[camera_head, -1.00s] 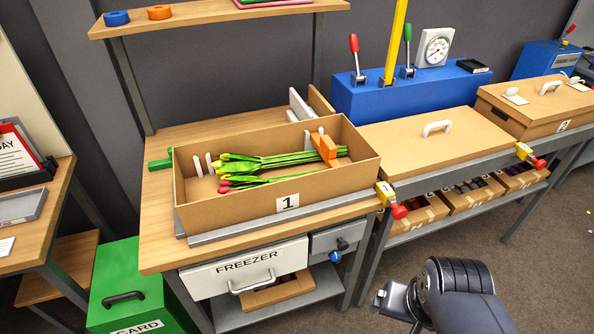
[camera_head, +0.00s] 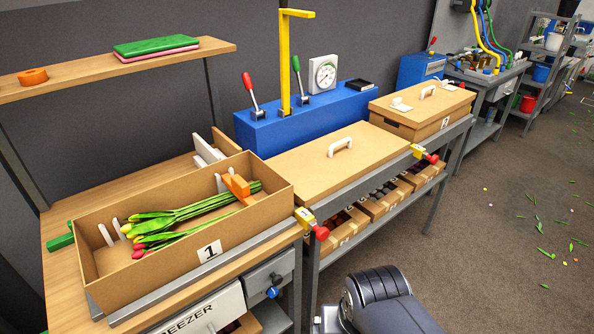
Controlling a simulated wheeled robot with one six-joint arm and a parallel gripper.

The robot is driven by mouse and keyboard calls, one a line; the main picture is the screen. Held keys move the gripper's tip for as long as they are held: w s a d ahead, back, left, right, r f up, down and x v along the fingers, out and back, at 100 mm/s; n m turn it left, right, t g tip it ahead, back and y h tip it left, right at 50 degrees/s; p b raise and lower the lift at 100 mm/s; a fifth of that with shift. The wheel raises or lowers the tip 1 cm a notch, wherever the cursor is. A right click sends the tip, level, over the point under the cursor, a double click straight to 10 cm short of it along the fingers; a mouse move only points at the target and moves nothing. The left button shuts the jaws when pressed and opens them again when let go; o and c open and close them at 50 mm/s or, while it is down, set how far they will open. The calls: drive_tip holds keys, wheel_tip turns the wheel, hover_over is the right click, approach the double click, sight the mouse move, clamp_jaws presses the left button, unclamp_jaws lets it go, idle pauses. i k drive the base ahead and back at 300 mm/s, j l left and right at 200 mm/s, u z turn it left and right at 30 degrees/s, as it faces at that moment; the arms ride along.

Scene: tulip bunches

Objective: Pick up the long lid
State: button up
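A long flat cardboard-brown lid (camera_head: 305,172) with a white handle (camera_head: 340,147) lies flat on the middle bench, between box 1 and box 2. My gripper (camera_head: 324,320) is at the bottom edge, in front of and below the bench, well apart from the lid. Only a small part of it shows beside my dark wrist, so its fingers are hidden and I cannot tell whether it is open.
Open box 1 (camera_head: 255,225) holds tulips and an orange block at left. Closed box 2 (camera_head: 440,112) stands right of the lid. A blue console (camera_head: 350,105) with levers and a yellow post is behind. Red-knobbed yellow fittings (camera_head: 306,218) stick out in front.

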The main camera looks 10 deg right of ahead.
sight(317, 169)
drive_tip(key=i+l, duration=0.35)
drive_tip(key=i, duration=0.2)
drive_tip(key=i+l+u, duration=0.15)
drive_tip(key=i+l, duration=0.25)
drive_tip(key=i, duration=0.15)
